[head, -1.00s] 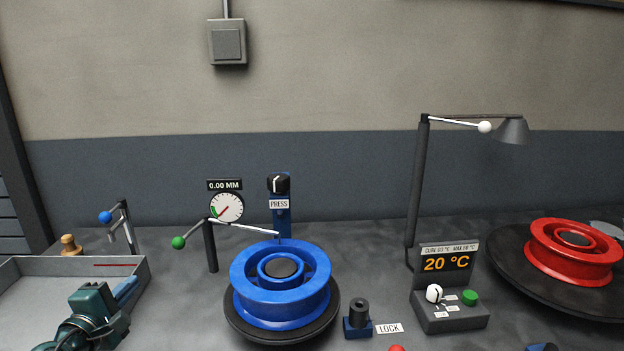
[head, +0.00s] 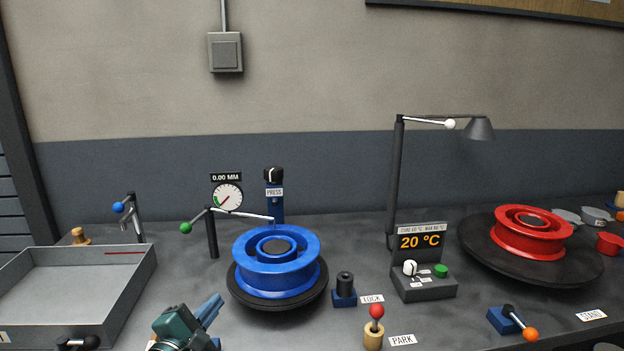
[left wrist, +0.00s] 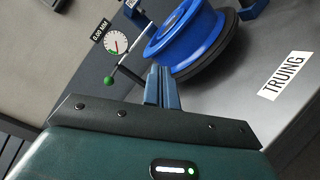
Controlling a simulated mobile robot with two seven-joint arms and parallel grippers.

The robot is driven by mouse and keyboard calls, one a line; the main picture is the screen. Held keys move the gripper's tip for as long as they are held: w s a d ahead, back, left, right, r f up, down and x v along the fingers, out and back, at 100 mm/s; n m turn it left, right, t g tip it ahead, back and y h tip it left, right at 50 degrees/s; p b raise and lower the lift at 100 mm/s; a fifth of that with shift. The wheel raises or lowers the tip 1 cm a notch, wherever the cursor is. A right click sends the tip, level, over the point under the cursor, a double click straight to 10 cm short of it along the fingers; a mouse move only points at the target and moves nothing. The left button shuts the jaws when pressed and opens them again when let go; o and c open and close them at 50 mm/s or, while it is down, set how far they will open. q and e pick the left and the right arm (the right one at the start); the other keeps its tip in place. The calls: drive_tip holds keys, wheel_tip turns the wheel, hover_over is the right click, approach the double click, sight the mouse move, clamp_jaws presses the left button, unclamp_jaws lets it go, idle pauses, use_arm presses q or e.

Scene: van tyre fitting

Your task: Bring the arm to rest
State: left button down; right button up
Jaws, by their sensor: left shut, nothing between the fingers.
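My left gripper (head: 212,308) is low at the front of the bench in the head view, between the grey tray and the blue wheel. Its blue fingers are shut together with nothing between them. In the left wrist view the shut fingers (left wrist: 162,88) point toward the blue wheel rim (left wrist: 185,40) and appear apart from it. The blue wheel (head: 305,245) sits on a black round turntable (head: 245,297), with the gauge (head: 227,196) reading 0.00 MM behind it. My right gripper is not in view.
A grey tray (head: 133,290) stands at left, empty where visible. The PARK lever (head: 373,335) with a red knob, the LOCK post (head: 344,288), a 20 °C control box (head: 425,288), a lamp (head: 395,185) and a red wheel (head: 530,240) stand to the right. Bare bench lies between them.

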use_arm(q)
drive_tip(key=s+d+r+h, duration=0.1)
drive_tip(key=d+r+h, duration=0.15)
drive_tip(key=d, duration=0.95)
drive_tip(key=s+a+f+m+g+y, duration=0.2)
drive_tip(key=s+a+f+m+g, duration=0.35)
drive_tip(key=s+f+m, duration=0.7)
drive_tip(key=s+a+f+m+g+y, duration=0.1)
drive_tip(key=s+a+f+m+g, duration=0.1)
drive_tip(key=s+a+f+m, duration=1)
drive_tip(key=d+r+y+p, duration=0.1)
drive_tip(key=d+r+p, duration=0.2)
drive_tip(key=d, duration=0.7)
drive_tip(key=shift+s+d+r+n+t+p, duration=0.2)
drive_tip(key=shift+r+n+t+p, duration=0.15)
drive_tip(key=shift+r, duration=0.55)
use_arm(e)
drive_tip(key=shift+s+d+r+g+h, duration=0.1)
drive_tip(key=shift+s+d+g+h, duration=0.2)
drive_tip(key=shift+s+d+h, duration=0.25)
